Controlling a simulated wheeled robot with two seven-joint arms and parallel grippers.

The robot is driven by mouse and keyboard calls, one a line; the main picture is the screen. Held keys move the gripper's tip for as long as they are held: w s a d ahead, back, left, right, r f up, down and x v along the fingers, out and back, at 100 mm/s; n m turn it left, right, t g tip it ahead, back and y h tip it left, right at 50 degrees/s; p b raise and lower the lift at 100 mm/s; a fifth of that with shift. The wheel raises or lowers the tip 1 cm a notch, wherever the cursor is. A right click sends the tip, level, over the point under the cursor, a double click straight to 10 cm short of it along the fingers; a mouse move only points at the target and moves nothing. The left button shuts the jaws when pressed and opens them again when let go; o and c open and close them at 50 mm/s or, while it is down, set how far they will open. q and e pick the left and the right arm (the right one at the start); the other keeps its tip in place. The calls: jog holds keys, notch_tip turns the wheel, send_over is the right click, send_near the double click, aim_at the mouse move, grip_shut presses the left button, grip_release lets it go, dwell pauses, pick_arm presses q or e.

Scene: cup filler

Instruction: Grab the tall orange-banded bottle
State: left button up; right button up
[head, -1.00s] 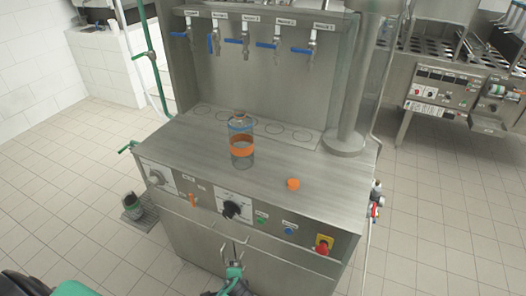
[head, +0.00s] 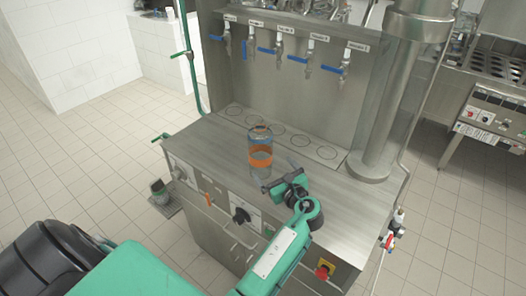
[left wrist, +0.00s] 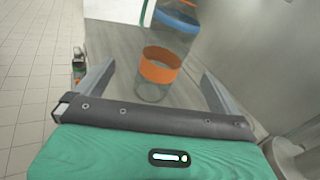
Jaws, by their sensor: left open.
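The tall clear bottle (head: 260,153) with an orange band stands upright on the steel counter (head: 215,140). In the left wrist view the bottle (left wrist: 158,68) shows ahead, in line with the gap between my fingers, with a blue ring above the orange band. My left gripper (head: 277,183) is open and empty, low over the counter just in front and to the right of the bottle. Its two fingers (left wrist: 157,80) are spread wide and do not visibly touch the bottle. My right gripper is not in view.
Several taps with blue handles (head: 265,50) hang on the back panel behind the bottle. A thick steel column (head: 385,120) stands at the counter's right. A control panel with a red button (head: 322,271) lines the front edge. The counter's left part is clear.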

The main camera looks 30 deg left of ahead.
aim_at(267, 144)
pick_arm(q)
jog(key=shift+m+y, duration=0.5)
jog(key=shift+m, duration=0.4)
jog(key=w+a, duration=0.2)
jog(key=w+a+r+b, duration=0.1)
jog(key=w+a, duration=0.1)
jog(key=w+a+r+b, duration=0.1)
jog(key=w+a, duration=0.1)
jog(key=shift+w+r, duration=0.1)
jog(key=shift+r, duration=0.05)
jog(key=shift+w+a+r+b, duration=0.2)
jog(key=shift+a+b, duration=0.25)
jog(key=shift+a, duration=0.15)
jog(key=b+x, duration=0.1)
jog(key=x, duration=0.2)
jog(key=shift+w+a+b, duration=0.1)
jog(key=shift+a+b, duration=0.25)
jog(key=shift+b, duration=0.05)
jog(key=shift+w+a+r, duration=0.1)
jog(key=shift+w+a, duration=0.1)
jog(key=shift+a, duration=0.15)
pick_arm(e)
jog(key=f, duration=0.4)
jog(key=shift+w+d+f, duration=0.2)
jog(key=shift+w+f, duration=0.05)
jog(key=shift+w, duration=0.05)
